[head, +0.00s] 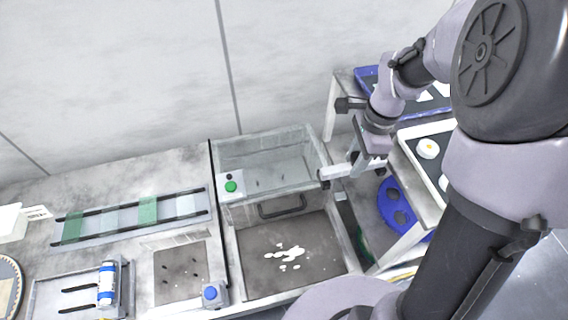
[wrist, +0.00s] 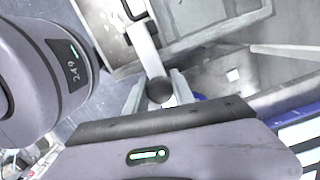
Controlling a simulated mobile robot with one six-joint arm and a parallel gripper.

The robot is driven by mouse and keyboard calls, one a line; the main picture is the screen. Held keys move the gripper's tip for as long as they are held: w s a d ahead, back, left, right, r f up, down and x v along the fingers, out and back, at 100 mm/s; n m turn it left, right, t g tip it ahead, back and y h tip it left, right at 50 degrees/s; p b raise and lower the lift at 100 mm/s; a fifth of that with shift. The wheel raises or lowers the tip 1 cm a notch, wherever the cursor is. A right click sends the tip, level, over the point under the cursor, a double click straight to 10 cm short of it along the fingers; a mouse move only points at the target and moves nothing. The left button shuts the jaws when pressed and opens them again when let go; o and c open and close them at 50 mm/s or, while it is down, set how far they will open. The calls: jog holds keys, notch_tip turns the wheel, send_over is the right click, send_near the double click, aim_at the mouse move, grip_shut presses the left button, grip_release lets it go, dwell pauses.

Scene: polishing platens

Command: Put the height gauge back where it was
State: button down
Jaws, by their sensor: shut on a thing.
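My gripper (head: 357,158) hangs above the right end of the bench, between the clear-walled box and the white cart. It is shut on a pale bar-shaped thing, which I take to be the height gauge (head: 338,175). In the head view it lies nearly level and points left, with a dark end. In the wrist view, the fingers of my gripper (wrist: 158,92) stand on either side of a dark round knob, and the pale bar of the gauge (wrist: 147,52) runs upward from it.
The clear-walled box (head: 262,145) with a green button is left of my gripper. Below it is a basin (head: 250,272) with white spots. A striped rack (head: 105,222) and a bottle (head: 106,285) are left.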

jog(key=shift+s+f, duration=0.1)
jog(key=shift+f, duration=0.35)
jog(key=w+a, duration=0.1)
jog(key=a, duration=0.3)
jog(key=w+a, duration=0.2)
jog(key=a, duration=0.3)
jog(key=w+a+f, duration=0.1)
jog(key=w+a, duration=0.1)
jog(key=a, duration=0.2)
jog(key=shift+w+a+f, duration=0.1)
jog(key=shift+w+a, duration=0.05)
jog(key=shift+a, duration=0.2)
jog(key=shift+w+a, duration=0.2)
jog(key=shift+a, duration=0.4)
notch_tip(320, 180, down, 4)
jog(key=shift+r+b, duration=0.2)
jog(key=shift+b, duration=0.25)
jog(key=shift+w, duration=0.1)
jog(key=shift+f, duration=0.2)
jog(key=c, duration=1.1)
grip_release()
jog(key=shift+o, duration=0.2)
jog(key=shift+d, duration=0.1)
